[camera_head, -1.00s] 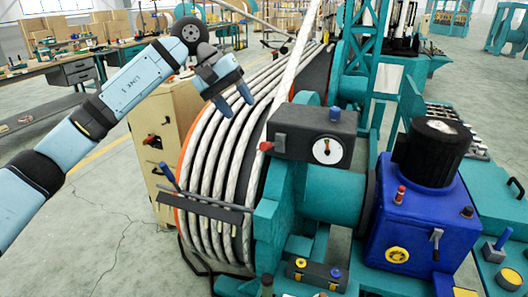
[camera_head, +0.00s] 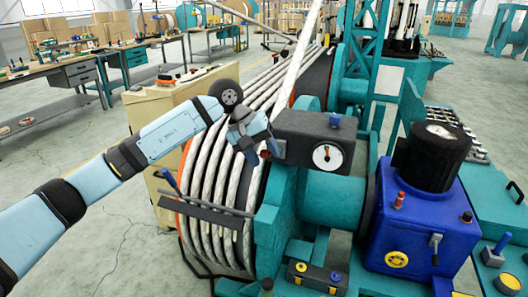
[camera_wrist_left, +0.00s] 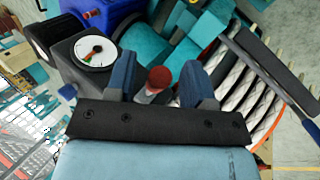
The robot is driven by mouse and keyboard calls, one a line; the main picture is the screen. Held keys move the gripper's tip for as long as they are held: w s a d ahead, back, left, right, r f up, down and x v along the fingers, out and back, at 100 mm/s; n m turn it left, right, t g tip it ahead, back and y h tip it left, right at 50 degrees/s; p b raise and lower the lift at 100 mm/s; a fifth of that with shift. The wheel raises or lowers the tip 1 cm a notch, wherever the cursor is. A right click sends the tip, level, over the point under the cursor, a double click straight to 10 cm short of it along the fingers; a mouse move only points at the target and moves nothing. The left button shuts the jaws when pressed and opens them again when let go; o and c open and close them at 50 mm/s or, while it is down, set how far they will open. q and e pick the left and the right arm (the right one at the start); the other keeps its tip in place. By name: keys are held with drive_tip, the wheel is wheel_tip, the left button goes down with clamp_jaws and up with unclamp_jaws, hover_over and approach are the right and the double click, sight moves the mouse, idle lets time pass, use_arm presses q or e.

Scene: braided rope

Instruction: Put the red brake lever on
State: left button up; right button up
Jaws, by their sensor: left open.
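The brake lever's red knob (camera_wrist_left: 160,78) shows between the two fingers of my left gripper (camera_wrist_left: 158,62) in the left wrist view. The fingers are open, with a gap on both sides of the knob. In the head view my left gripper (camera_head: 268,148) is at the left end of the dark gauge box (camera_head: 314,135) and covers the knob. The gauge dial (camera_wrist_left: 95,52) is left of the fingers in the wrist view. My right gripper does not show.
The rope drum (camera_head: 205,190) with several pale strands is below my left gripper. A blue motor box (camera_head: 418,225) stands at the right, with another red knob (camera_head: 399,197). Open floor is at the left.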

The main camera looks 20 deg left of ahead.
use_arm(q)
drive_tip(key=shift+d+f, duration=0.1)
drive_tip(key=shift+f, duration=0.1)
drive_tip(key=shift+c, duration=0.5)
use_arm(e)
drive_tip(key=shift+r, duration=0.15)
